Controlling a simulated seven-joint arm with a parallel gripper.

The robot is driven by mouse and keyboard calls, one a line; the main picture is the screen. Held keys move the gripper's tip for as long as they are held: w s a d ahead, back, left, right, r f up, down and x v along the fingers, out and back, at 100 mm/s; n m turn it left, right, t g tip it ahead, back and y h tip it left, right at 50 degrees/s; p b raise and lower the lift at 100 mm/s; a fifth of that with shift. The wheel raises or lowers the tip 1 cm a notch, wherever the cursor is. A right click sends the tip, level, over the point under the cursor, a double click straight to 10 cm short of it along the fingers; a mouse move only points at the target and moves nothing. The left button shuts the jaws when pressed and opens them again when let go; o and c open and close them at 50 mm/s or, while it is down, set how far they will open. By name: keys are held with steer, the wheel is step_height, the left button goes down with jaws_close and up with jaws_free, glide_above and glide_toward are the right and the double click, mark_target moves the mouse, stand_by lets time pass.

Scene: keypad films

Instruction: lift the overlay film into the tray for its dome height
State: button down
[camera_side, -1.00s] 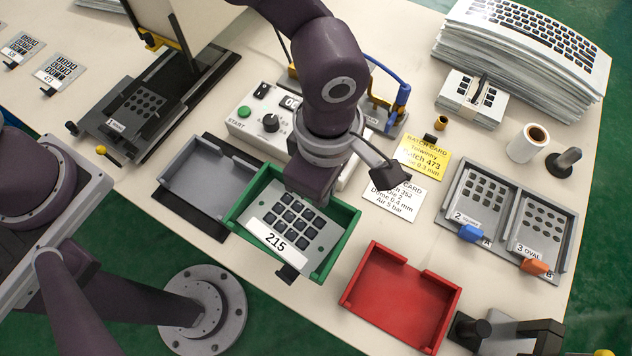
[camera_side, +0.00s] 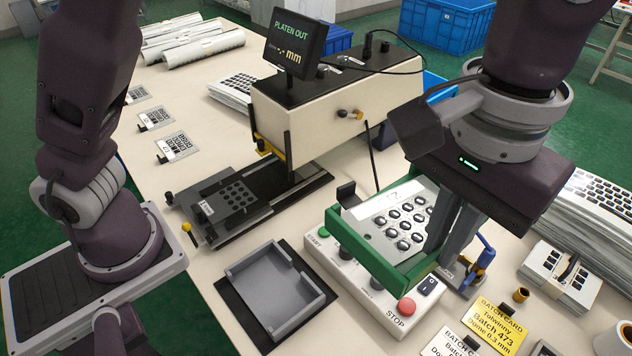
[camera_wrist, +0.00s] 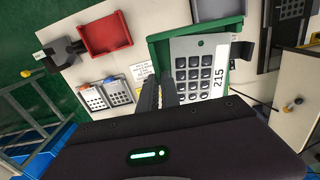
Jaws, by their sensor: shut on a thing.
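The overlay film (camera_side: 393,226), grey with black domed keys and a white label strip, lies in the green tray (camera_side: 365,255). In the wrist view the film (camera_wrist: 181,60) reads 215, inside the green tray (camera_wrist: 163,48). In the side view the tray appears raised above the control box and tilted. My gripper (camera_side: 440,250) points down at the tray's right end, shut, apparently on its wall; the exact contact is hidden. In the wrist view my gripper (camera_wrist: 158,92) reaches the tray's edge beside the film.
An empty grey tray (camera_side: 232,275) sits on a black mat at the front. A press with a "PLATEN OUT" display (camera_side: 296,42) stands behind. The red tray (camera_wrist: 104,52) is empty. Batch cards (camera_side: 497,325) lie front right.

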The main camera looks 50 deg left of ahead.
steer(key=shift+a+r+m, duration=1.3)
steer(key=shift+r+m, duration=2.4)
steer(key=shift+r, duration=2.8)
steer(key=w+a+n, duration=0.2)
steer(key=w+a, duration=0.9)
steer(key=a, duration=0.2)
steer(key=n, duration=0.6)
glide_above(244, 157)
step_height(244, 157, down, 41)
steer(key=shift+d+f, duration=0.1)
steer(key=shift+f, duration=0.1)
steer(key=shift+f, duration=0.1)
